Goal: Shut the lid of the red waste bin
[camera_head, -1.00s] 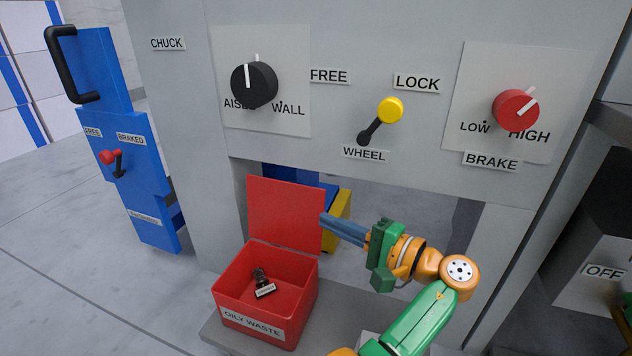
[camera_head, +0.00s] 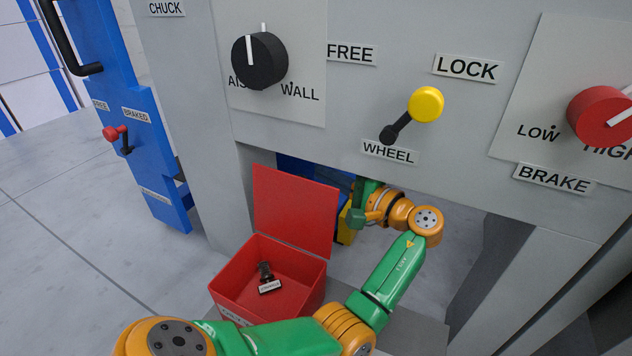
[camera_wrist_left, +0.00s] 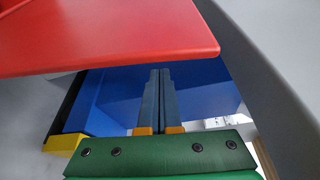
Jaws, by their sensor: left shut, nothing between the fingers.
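The red waste bin (camera_head: 228,291) stands low in front of the grey machine. Its red lid (camera_head: 295,212) stands up, open, at the bin's rear edge. My left gripper (camera_head: 364,203) is behind the lid, at its right edge, and the lid hides its fingertips in the head view. In the left wrist view its two fingers (camera_wrist_left: 160,76) are shut together and empty. The red lid (camera_wrist_left: 110,35) crosses the top of that view, close to the fingers; I cannot tell whether they touch. My right gripper is not in view.
A small black item with a white label (camera_head: 269,281) lies in the bin. The grey machine face (camera_head: 350,105) overhangs the opening that my left arm reaches into. A blue body (camera_wrist_left: 205,90) with a yellow part (camera_wrist_left: 62,144) lies beyond the fingers.

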